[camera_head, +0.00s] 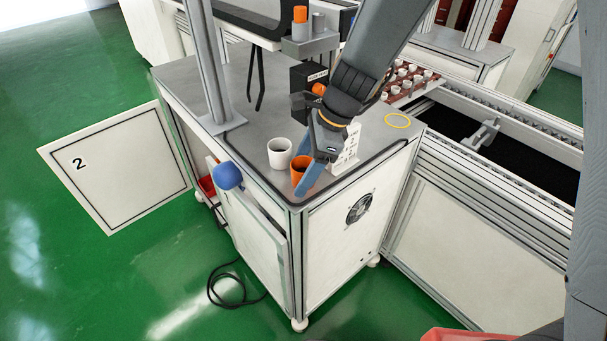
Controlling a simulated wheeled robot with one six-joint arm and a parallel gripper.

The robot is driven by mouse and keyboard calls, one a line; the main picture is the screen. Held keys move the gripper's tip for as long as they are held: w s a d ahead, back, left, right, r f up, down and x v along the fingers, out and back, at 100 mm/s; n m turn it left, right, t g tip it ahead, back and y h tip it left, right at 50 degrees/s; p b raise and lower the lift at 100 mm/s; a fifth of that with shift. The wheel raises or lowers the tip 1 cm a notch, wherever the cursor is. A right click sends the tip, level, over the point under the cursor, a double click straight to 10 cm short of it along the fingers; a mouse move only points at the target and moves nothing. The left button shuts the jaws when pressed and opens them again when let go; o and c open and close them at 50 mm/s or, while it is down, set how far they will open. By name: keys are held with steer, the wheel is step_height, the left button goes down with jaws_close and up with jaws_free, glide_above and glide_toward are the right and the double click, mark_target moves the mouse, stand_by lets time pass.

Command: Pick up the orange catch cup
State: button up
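The orange catch cup (299,167) stands upright near the front corner of the grey table top (257,87). My gripper (312,180) reaches down over it from the upper right. A blue finger crosses in front of the cup's right side and hides part of it.
A white cup (280,153) stands just left of the orange cup. A white numbered stand (347,152) is close on the right, with a yellow ring (397,121) beyond it. A metal post (207,70) rises at the left. A tray (412,84) of small pots lies behind.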

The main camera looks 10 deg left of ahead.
steer(key=c, duration=1)
steer(key=shift+c, duration=0.3)
steer(key=shift+r, duration=0.1)
